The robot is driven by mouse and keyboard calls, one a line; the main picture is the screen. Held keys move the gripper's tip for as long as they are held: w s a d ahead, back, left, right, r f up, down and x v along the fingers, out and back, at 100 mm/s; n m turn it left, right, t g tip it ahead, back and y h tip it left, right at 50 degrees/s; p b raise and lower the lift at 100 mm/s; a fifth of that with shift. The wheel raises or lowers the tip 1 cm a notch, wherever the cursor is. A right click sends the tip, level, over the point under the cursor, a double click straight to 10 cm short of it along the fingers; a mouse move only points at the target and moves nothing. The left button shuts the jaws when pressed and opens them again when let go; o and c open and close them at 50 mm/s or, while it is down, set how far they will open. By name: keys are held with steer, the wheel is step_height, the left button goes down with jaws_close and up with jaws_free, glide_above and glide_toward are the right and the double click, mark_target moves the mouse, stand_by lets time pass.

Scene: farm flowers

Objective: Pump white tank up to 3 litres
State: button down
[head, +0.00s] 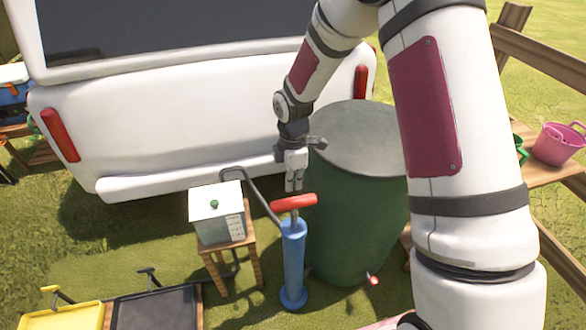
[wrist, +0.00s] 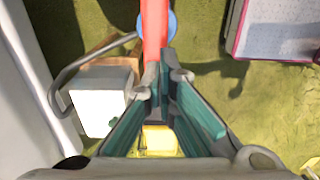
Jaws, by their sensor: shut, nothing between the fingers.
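The white tank (head: 216,214) is a small box with a green knob on top and scale marks on one side. It stands on a wooden stool (head: 229,243); I cannot read its level. It also shows in the wrist view (wrist: 103,103). A blue upright pump (head: 293,262) with a red T-handle (head: 294,202) stands right of it, and a grey hose (head: 250,190) runs between them. My gripper (head: 294,188) points down just above the handle, shut and empty. In the wrist view the handle (wrist: 154,28) extends beyond the fingertips (wrist: 165,78); I cannot tell whether they touch.
A large green barrel (head: 358,220) stands close right of the pump. A white vehicle (head: 190,125) is behind the tank. Yellow (head: 75,316) and dark (head: 155,308) trays lie at the lower left. A pink bucket (head: 559,143) sits on a bench at the right.

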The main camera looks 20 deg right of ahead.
mark_target(293, 201)
steer(key=shift+f, duration=2.75)
step_height(293, 201, down, 10)
steer(key=b, duration=0.4)
steer(key=shift+r+b, duration=0.15)
steer(key=shift+b, duration=0.2)
step_height(293, 201, up, 14)
steer(key=p, duration=0.2)
steer(key=shift+r+p, duration=0.15)
steer(key=shift+p, duration=0.25)
